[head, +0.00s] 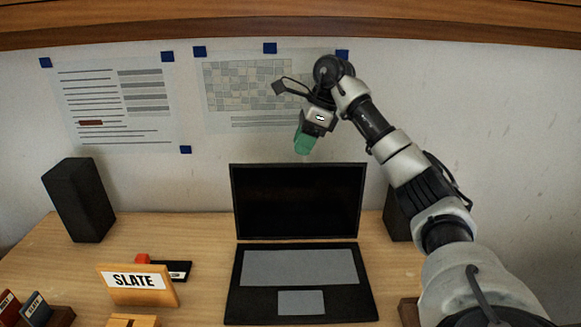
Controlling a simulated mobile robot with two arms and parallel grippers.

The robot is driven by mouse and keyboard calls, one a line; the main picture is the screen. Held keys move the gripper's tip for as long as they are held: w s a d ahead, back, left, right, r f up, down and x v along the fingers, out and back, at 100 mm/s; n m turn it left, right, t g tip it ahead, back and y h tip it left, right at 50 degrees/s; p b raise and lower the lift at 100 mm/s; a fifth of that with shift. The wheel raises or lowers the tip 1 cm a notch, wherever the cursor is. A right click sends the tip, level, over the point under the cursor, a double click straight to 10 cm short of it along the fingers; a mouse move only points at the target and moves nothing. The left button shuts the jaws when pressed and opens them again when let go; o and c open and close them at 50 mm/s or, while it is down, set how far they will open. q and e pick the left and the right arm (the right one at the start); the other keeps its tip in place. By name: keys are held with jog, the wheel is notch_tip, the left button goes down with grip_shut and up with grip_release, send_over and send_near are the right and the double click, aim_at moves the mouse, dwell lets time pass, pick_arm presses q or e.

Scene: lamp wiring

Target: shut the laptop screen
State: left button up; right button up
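The laptop is open on the desk, with its black screen (298,201) standing upright and its keyboard base (300,284) flat towards me. My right arm comes in from the right and reaches over the desk. My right gripper (304,145), with green fingertips, points down above the screen's top edge, in front of the wall as seen here. It appears apart from the screen. The fingers overlap in this view, so I cannot tell whether they are open or shut. I see nothing held in it. My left gripper is not in view.
Dark speakers stand at the left (78,200) and right (396,215), the right one partly behind my arm. A SLATE sign (138,284) stands left of the laptop, with a black item (178,270) behind it. A wooden shelf (290,22) spans the top.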

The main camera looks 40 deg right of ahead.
aim_at(292, 166)
jog(key=p+x, duration=0.1)
jog(key=x, duration=0.6)
jog(key=shift+w+d+p, duration=0.15)
jog(key=shift+d+p, duration=0.05)
jog(key=shift+p, duration=0.15)
jog(key=shift+a+f, duration=0.25)
jog(key=shift+f, duration=0.2)
jog(key=shift+d, duration=0.1)
grip_shut()
